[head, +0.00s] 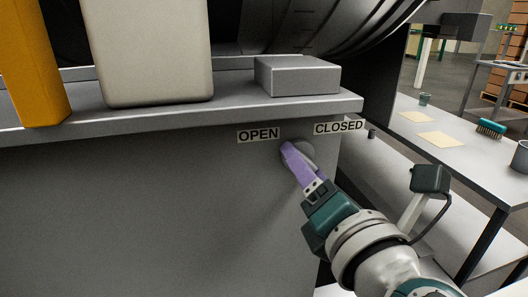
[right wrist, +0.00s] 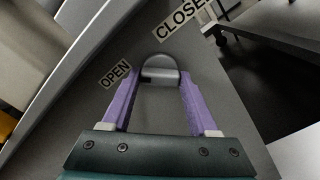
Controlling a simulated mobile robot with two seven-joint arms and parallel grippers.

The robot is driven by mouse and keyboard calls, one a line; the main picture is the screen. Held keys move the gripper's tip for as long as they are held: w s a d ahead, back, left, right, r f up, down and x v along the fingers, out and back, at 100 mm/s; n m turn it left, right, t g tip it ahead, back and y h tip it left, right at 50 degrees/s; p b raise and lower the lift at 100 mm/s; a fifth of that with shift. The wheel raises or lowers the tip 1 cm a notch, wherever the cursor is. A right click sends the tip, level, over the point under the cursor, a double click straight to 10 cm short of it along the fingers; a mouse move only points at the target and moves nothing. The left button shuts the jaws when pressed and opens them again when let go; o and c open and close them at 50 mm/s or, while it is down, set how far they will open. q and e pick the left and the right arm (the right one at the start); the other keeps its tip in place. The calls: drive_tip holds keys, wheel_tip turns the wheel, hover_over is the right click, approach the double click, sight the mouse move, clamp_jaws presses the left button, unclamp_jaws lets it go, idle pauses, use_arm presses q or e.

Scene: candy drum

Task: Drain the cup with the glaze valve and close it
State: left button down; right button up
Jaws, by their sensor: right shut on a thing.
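The glaze valve (head: 307,152) is a grey round knob or handle on the front panel of the grey machine, below and between the OPEN label (head: 258,135) and the CLOSED label (head: 338,127). My right gripper (head: 289,149) reaches it from the lower right, its purple fingers partly covering it. In the right wrist view the grey valve handle (right wrist: 160,68) sits between the tips of the two purple fingers, which are shut on it. Which label the handle points at I cannot tell. No cup shows under the valve. My left gripper is not in view.
A grey block (head: 297,76), a pale box (head: 150,55) and an orange post (head: 33,65) stand on the machine's ledge (head: 200,118). A dark drum curves above.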

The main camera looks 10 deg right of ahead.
drive_tip(key=shift+c, duration=0.3)
drive_tip(key=m+b, duration=0.5)
drive_tip(key=m, duration=1.2)
drive_tip(key=shift+r+m, duration=0.1)
drive_tip(key=shift+m, duration=0.3)
idle(0.4)
drive_tip(key=o, duration=1.4)
